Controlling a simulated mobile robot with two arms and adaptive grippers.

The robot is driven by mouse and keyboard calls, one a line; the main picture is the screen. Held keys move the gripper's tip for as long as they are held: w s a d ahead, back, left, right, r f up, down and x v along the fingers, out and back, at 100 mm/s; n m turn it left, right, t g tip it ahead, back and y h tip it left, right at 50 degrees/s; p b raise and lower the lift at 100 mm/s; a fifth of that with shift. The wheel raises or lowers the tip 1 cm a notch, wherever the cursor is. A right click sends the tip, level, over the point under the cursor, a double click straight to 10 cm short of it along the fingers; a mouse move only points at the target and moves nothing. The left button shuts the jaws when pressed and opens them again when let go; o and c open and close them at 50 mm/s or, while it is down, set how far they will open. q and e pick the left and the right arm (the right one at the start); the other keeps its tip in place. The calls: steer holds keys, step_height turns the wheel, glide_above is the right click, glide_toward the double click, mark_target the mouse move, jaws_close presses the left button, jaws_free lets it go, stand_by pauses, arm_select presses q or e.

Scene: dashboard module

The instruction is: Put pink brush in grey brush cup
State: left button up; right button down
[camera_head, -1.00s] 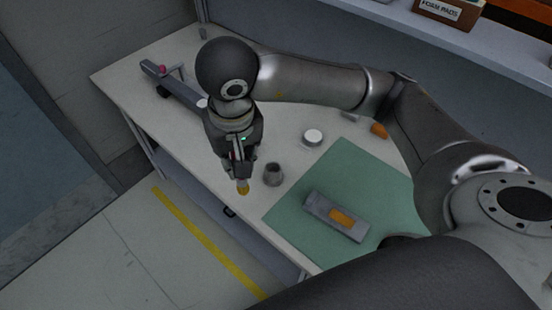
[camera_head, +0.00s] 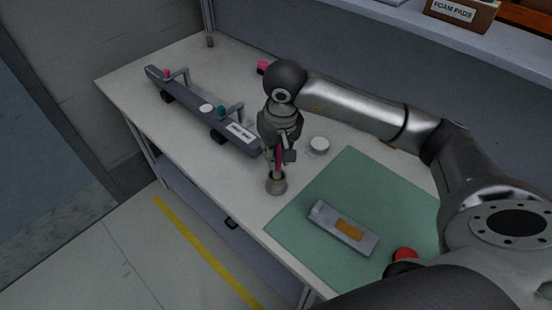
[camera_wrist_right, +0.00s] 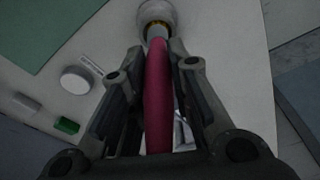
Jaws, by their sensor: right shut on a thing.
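The pink brush (camera_wrist_right: 157,95) is upright between the fingers of my right gripper (camera_head: 279,157), which is shut on its handle. It also shows in the head view (camera_head: 278,160). The grey brush cup (camera_head: 277,184) stands on the table directly below the gripper, and in the right wrist view its rim (camera_wrist_right: 157,10) is at the top. The brush's lower end meets the cup's mouth. I cannot tell how deep the tip reaches. My left gripper is not in view.
A green mat (camera_head: 308,245) with a grey and orange module (camera_head: 343,229) lies to the right. A white round lid (camera_head: 319,145) is behind the cup. A long grey dashboard part (camera_head: 190,101) with knobs lies to the left. The table's front edge is close to the cup.

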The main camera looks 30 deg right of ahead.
mark_target(279, 159)
steer(key=shift+w+f, duration=0.2)
steer(key=shift+f, duration=0.4)
steer(key=shift+s, duration=0.1)
steer(key=shift+f+b, duration=0.25)
steer(key=shift+b, duration=0.15)
steer(key=c, duration=1.3)
jaws_free()
steer(key=shift+c, duration=0.2)
steer(key=shift+r, duration=0.15)
steer(key=shift+r+p, duration=0.35)
steer(key=shift+r, duration=0.25)
step_height(279, 159, up, 11)
steer(key=s+b, duration=0.1)
steer(key=shift+s, duration=0.4)
